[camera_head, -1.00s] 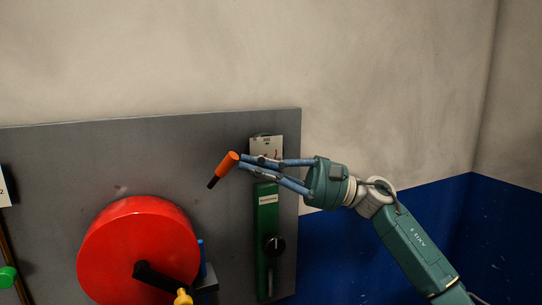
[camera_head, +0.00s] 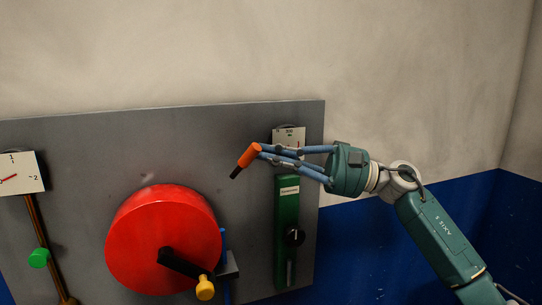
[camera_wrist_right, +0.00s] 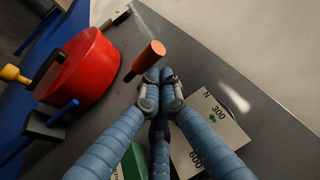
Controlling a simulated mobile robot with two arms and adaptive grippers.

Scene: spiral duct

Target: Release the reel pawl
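A red reel (camera_head: 150,245) with a black crank and yellow knob (camera_head: 205,288) is mounted on the grey panel. A thin blue lever (camera_head: 224,242) stands at its right side by a dark grey block (camera_head: 230,268); it also shows in the right wrist view (camera_wrist_right: 63,112). Which part is the pawl is not labelled. My right gripper (camera_head: 262,151) is in front of the panel, up and right of the reel. Its fingertips come together beside an orange handle (camera_head: 249,156) with a black stem. In the wrist view the handle (camera_wrist_right: 149,57) lies just past the tips, with no clear grip.
A green labelled unit (camera_head: 288,210) with a black knob is below my right gripper. A white dial plate (camera_head: 290,137) is partly hidden behind the fingers. Another dial (camera_head: 22,172) and a green knob (camera_head: 39,258) are at left. The panel above the reel is clear.

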